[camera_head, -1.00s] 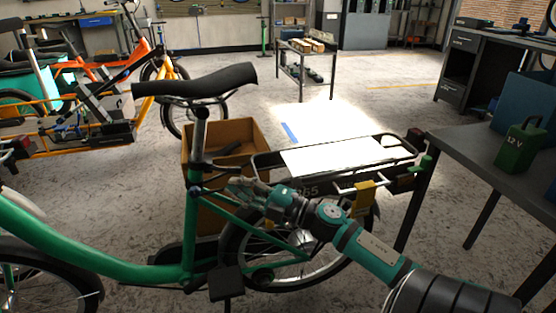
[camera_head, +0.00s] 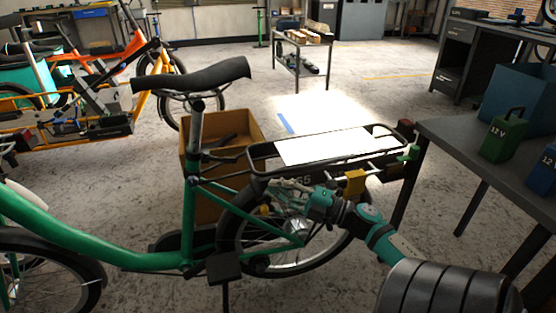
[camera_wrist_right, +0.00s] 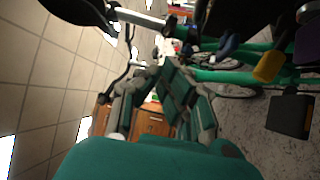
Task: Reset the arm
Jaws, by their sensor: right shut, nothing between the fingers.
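My right gripper (camera_head: 284,188) reaches in from the lower right in the head view. It is shut and empty, beside the rear rack and over the rear wheel of a green cargo bike (camera_head: 120,257). I cannot tell whether it touches the bike. In the right wrist view, the gripper (camera_wrist_right: 163,75) shows its dark and teal linkage, with green bike tubes (camera_wrist_right: 235,75) beyond. My left gripper is in neither view.
The bike's black rack (camera_head: 259,165) carries a white sheet (camera_head: 325,147). A cardboard box (camera_head: 213,205) stands behind the bike. A dark table (camera_head: 450,132) with a green 12 V battery (camera_head: 497,142) is at right. An orange bike (camera_head: 140,75) stands at back left.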

